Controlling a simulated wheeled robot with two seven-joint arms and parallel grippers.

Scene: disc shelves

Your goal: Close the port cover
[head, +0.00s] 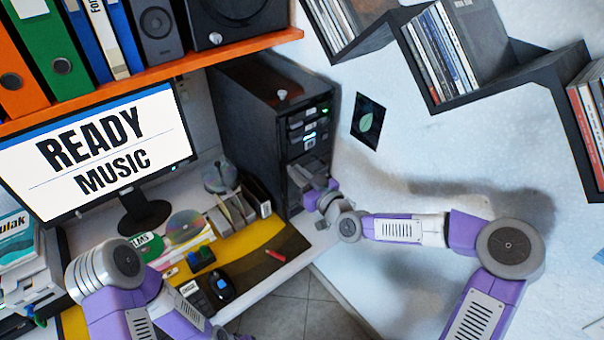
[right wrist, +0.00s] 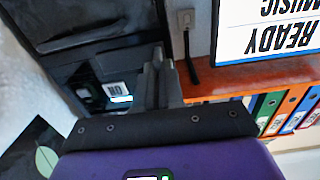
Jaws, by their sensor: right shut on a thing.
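The black computer tower (head: 257,118) stands at the back right of the desk, with small lit panels (head: 309,132) on its front. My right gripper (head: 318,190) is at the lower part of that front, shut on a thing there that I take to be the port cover. The cover is mostly hidden by the fingers, and its angle cannot be told. In the right wrist view the fingers (right wrist: 160,82) are close together against the dark tower front, beside a lit panel (right wrist: 116,91). My left arm is at the lower left, its gripper out of view.
A monitor (head: 100,150) reading "READY MUSIC" stands on the desk left of the tower. Discs (head: 183,226), a disc rack (head: 236,212), a mouse (head: 222,287) and a red marker (head: 275,256) lie in front. An orange shelf (head: 200,62) with binders hangs above. The wall is right.

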